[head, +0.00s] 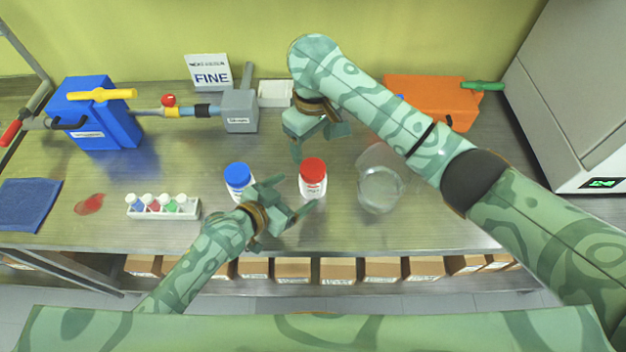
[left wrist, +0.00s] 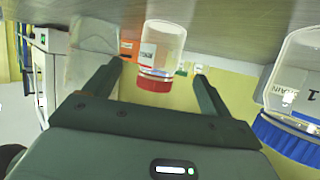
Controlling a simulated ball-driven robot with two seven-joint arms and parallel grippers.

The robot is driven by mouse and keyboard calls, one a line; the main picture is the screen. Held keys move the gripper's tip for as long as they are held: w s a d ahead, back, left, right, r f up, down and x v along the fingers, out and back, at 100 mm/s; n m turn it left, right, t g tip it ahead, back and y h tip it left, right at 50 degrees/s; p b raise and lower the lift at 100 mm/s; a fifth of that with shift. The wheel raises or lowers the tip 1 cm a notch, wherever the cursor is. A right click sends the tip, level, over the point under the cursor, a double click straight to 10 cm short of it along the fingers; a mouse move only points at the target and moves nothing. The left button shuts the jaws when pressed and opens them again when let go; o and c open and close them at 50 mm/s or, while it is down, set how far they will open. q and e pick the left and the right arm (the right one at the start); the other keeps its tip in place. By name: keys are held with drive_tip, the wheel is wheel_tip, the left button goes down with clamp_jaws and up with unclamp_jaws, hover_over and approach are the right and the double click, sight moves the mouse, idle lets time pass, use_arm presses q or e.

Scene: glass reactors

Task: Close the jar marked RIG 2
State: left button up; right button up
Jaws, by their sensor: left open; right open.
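No mark RIG 2 is readable in either view. A jar with a red lid (head: 313,172) stands upright on the bench; its label is too small to read. A jar with a blue lid (head: 238,175) stands to its left; its label shows "1" in the left wrist view (left wrist: 298,80). My left gripper (head: 290,196) is open and empty, its fingers pointing toward the red-lidded jar, which appears between them in the left wrist view (left wrist: 160,55). I cannot tell whether they touch. My right gripper (head: 319,142) is open and empty, behind the red-lidded jar.
A clear glass vessel (head: 381,190) stands right of the red-lidded jar. A white rack of small bottles (head: 163,212) stands left. A blue unit (head: 95,115), a grey box (head: 239,112) and an orange case (head: 430,98) stand behind. Cardboard boxes (head: 292,270) sit below the bench.

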sight(313, 167)
use_arm(q)
drive_tip(key=shift+x, duration=2.75)
clamp_jaws()
use_arm(e)
drive_tip(key=n, duration=0.9)
drive_tip(key=shift+n, duration=0.4)
drive_tip(key=n, duration=0.4)
drive_tip(key=shift+n, duration=0.3)
drive_tip(key=n, duration=0.3)
drive_tip(key=shift+n, duration=0.3)
drive_tip(key=shift+f, duration=4)
